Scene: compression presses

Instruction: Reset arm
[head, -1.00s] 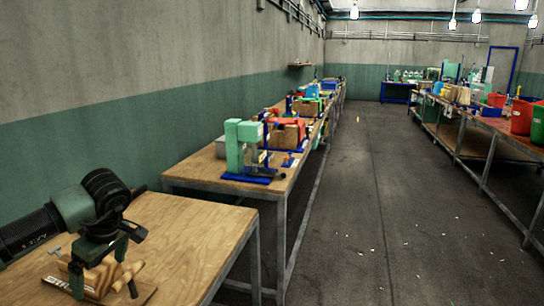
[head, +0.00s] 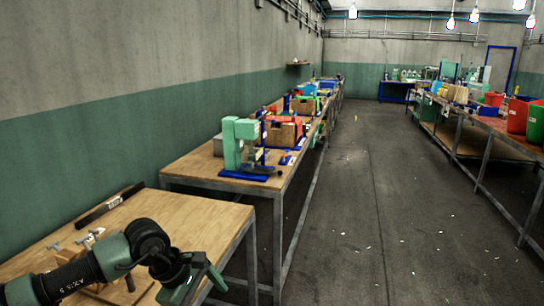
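My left arm comes in from the lower left over the near wooden table (head: 190,222). Its dark green gripper (head: 200,284) hangs near the table's right edge, at the bottom of the head view. One finger shows at its right side; the rest is cut off or turned away, so its opening is unclear. No object is visible in it. My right gripper is out of view.
A wooden block fixture with metal screws (head: 97,240) lies partly behind my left arm. A dark bar (head: 109,205) lies along the wall side. A green press (head: 238,143) stands on the second table. The floor aisle (head: 385,210) is open.

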